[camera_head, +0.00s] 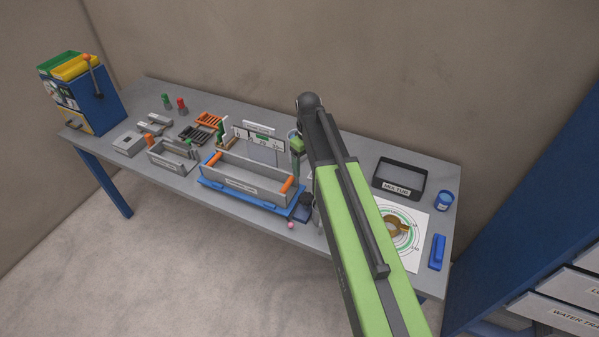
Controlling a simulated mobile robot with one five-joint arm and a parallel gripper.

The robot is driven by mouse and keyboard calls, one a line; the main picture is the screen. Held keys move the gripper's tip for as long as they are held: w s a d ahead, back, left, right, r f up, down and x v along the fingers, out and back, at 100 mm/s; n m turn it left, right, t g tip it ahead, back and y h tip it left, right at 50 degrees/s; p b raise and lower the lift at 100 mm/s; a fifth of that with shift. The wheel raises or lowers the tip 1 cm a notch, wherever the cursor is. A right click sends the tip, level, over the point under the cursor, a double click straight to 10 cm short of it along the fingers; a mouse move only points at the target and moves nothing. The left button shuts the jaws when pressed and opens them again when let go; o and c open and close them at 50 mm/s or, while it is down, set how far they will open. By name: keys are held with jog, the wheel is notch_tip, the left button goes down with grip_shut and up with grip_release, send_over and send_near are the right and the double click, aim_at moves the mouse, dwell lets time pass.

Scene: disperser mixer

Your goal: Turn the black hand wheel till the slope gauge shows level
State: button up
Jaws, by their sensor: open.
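A blue-based trough (245,181) with orange end pieces stands mid-table. A small dark part (304,213) at its right end may be the black hand wheel, but my arm covers much of that spot. A white upright panel with small plates (258,140) stands behind the trough. I cannot read a slope gauge on it. My green and black arm crosses the middle right, and its far part bends down behind it. My gripper (303,196) is open near the trough's right end, mostly hidden by my arm. I cannot tell whether it touches anything.
A black tray (399,181), a blue cup (444,201), a round brown part (397,227) on a white sheet and a blue block (437,252) are on the right. A blue cabinet with trays (86,95) stands far left. A pink ball (291,225) is at the front edge.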

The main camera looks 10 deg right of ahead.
aim_at(306, 197)
notch_tip(306, 197, down, 17)
jog(key=b, duration=1.8)
jog(key=shift+w+f, duration=0.1)
jog(key=shift+f, duration=0.05)
jog(key=c, duration=1.4)
